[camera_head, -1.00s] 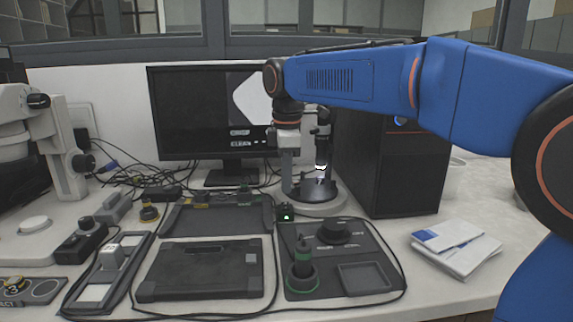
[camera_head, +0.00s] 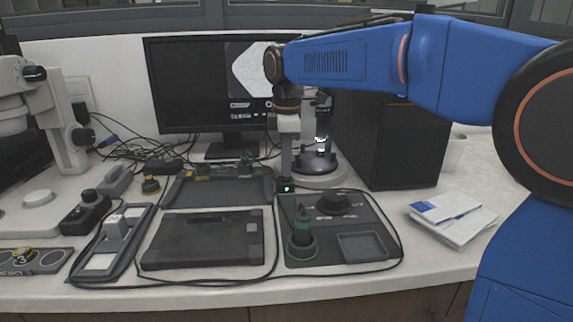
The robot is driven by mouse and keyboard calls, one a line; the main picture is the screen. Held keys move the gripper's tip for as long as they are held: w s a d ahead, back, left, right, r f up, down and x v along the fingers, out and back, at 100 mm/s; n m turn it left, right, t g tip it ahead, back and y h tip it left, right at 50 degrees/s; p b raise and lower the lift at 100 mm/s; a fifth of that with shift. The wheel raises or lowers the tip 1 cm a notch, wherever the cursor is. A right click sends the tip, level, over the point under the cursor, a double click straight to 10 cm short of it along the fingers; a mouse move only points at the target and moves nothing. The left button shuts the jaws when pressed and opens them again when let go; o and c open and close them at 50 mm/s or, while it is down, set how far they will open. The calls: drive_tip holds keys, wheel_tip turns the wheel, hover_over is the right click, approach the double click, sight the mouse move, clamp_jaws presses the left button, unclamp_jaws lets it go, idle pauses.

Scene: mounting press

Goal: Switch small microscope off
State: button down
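The small microscope (camera_head: 316,163) stands behind the mats, in front of the black computer tower. It has a dark round stage on a pale base, and a bright light shows under its head. A small black box with a lit green light (camera_head: 287,187) sits in front of it, to its left. My gripper (camera_head: 287,172) points straight down just above this box. Its tips look very close to the box; I cannot tell whether they touch. The fingers appear as one narrow grey shape, so their opening is unclear. My gripper hides part of the microscope's left side.
A monitor (camera_head: 200,85) showing a bright shape stands behind. The black tower (camera_head: 390,145) is close on the right. A control panel (camera_head: 335,228) with knobs, a dark tray (camera_head: 200,240) and loose cables lie in front. A larger microscope (camera_head: 55,125) stands at left.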

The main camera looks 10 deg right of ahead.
drive_tip(key=shift+w+f+g, duration=0.2)
drive_tip(key=shift+f+g, duration=0.2)
drive_tip(key=shift+f, duration=0.3)
drive_tip(key=shift+s, duration=0.8)
wheel_tip(320, 180, up, 15)
idle(0.7)
